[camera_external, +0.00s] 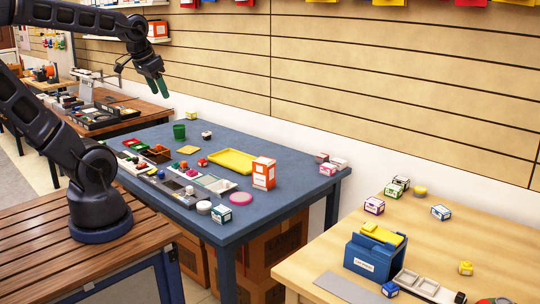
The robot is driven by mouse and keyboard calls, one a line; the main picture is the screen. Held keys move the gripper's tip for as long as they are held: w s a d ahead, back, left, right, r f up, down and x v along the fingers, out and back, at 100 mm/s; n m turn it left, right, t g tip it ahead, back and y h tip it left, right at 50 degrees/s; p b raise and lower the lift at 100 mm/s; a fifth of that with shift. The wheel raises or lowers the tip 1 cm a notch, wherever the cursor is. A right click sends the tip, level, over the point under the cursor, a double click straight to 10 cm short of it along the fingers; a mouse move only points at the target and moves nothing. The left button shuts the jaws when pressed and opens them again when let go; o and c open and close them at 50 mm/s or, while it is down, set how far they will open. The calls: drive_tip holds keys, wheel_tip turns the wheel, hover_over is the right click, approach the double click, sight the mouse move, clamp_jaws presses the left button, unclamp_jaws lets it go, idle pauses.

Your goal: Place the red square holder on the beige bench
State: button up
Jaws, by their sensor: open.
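A small dark red-brown square open holder (156,155) sits among other items on the blue-grey table; it is too small to see well. It looks like the red square holder, though other small red items lie near it. The beige bench (476,235) is the light wooden top at lower right, with a clear patch in its middle. My gripper (155,90) hangs high at upper left, fingers pointing down, open and empty. It is well above and apart from the tables, and the holder is lower in the picture.
The blue-grey table (290,170) also holds an orange and white box (263,173), a yellow tray (232,161), a green cup (179,131) and a pink disc (241,198). On the bench are a blue box (372,258) and several small boxes. A gap separates the two tops.

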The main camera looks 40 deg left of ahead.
drive_tip(key=w+a+f+m+g, duration=0.1)
drive_tip(key=w+a+m, duration=0.15)
drive_tip(key=w, duration=0.35)
drive_tip(key=w+a+f+m+g, duration=0.1)
drive_tip(key=w+a+f+m, duration=0.15)
drive_tip(key=w, duration=0.25)
drive_tip(key=m+g+h, duration=0.2)
drive_tip(key=m, duration=1)
hover_over(203, 161)
drive_tip(key=a, duration=0.2)
wheel_tip(203, 161, down, 30)
drive_tip(key=shift+d+r, duration=0.1)
drive_tip(key=shift+w+d+f, duration=0.15)
drive_tip(key=shift+d+f, duration=0.05)
drive_tip(key=shift+f, duration=1.1)
drive_tip(key=shift+w+d+f, duration=0.15)
drive_tip(key=shift+f, duration=1.1)
drive_tip(key=shift+c, duration=0.5)
drive_tip(key=c, duration=1.1)
drive_tip(key=shift+o, duration=0.2)
